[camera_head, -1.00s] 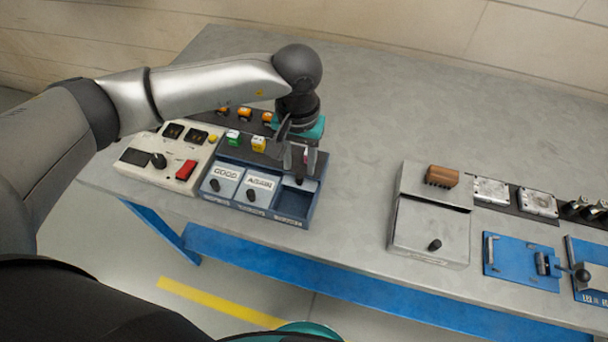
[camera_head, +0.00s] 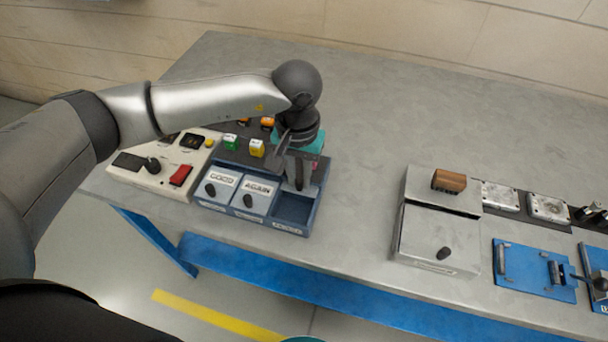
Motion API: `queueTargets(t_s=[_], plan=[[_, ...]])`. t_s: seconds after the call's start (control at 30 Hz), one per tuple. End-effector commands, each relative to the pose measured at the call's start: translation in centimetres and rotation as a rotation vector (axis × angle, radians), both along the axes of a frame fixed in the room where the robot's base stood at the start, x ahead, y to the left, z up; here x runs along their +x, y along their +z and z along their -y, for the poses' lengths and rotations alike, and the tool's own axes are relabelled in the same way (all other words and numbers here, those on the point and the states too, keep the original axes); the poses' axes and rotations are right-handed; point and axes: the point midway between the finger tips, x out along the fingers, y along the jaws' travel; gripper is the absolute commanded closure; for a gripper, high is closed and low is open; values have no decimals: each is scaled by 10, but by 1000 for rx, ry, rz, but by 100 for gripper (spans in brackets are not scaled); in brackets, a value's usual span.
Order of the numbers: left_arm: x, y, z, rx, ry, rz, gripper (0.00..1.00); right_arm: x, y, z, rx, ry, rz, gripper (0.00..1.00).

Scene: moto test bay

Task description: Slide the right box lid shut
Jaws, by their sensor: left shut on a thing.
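The blue box (camera_head: 308,222) stands near the table's front left, with compartments side by side. Its lids marked GOOD (camera_head: 222,180) and AGAIN (camera_head: 257,188) cover the left and middle compartments, each with a dark knob. The front of the right compartment (camera_head: 291,209) is uncovered and looks empty. My left gripper (camera_head: 299,183) reaches down over the rear of this compartment, shut on what looks like the right lid's dark knob. My right gripper does not show.
A control panel (camera_head: 138,177) with a red switch adjoins the box on the left. Green, yellow and orange blocks (camera_head: 257,148) stand behind it. A grey box (camera_head: 420,235), brown block (camera_head: 449,180) and blue fixtures (camera_head: 530,270) are at right. The table between is clear.

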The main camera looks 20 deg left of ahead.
Motion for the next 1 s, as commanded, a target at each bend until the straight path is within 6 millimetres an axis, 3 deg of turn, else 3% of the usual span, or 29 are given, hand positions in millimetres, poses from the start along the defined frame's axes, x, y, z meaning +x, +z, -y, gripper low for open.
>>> queueTargets(t_s=[0.1, 0.33, 1.0], plan=[[0, 0, 0, 0, 0, 0, 100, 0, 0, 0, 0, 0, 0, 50], [-4, 0, 0, 1, -1, 0, 100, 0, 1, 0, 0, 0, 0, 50], [-52, 0, -2, 0, -1, -1, 100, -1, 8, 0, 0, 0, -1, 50]])
